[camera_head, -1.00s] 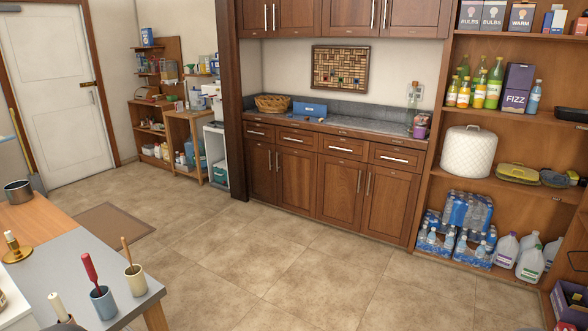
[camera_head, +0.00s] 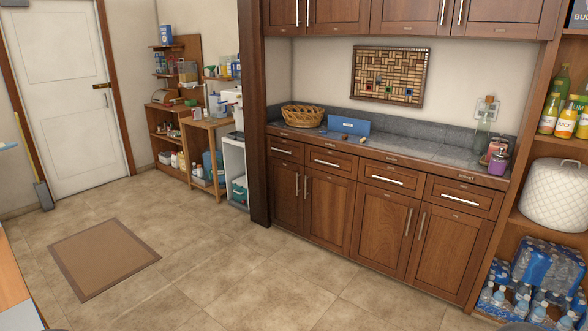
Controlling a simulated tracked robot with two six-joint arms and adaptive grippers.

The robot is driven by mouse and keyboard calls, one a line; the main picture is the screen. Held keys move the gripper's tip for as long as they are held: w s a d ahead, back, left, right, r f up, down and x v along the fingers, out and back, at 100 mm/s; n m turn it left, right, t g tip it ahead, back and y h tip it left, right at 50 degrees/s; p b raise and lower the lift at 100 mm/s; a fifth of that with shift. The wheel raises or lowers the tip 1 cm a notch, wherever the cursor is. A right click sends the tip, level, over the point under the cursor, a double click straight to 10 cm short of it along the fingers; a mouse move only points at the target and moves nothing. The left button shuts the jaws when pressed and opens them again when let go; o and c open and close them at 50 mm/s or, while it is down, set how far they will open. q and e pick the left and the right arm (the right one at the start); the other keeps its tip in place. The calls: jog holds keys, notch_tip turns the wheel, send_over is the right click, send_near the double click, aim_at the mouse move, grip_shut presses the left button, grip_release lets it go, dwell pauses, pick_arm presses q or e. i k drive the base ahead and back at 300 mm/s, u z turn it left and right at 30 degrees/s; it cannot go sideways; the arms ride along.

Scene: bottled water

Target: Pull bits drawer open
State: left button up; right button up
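A wooden base cabinet stands against the back wall with a row of several shut drawers under its countertop (camera_head: 440,158). From left to right these include a far-left drawer (camera_head: 285,143), a second drawer (camera_head: 330,156), a third drawer (camera_head: 394,172) and a far-right drawer (camera_head: 463,190), each with a horizontal bar handle. Small label plates sit above the drawers, but their words are too small to read surely, so I cannot tell which is the bits drawer. Neither of my grippers is in view.
Open tiled floor (camera_head: 220,280) lies before the cabinet. A brown mat (camera_head: 104,258) lies at left. A table edge (camera_head: 12,285) shows at lower left. Shelves with water packs (camera_head: 545,265) stand at right.

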aim_at(343, 164)
jog(key=i, duration=4.15)
jog(key=z, duration=0.15)
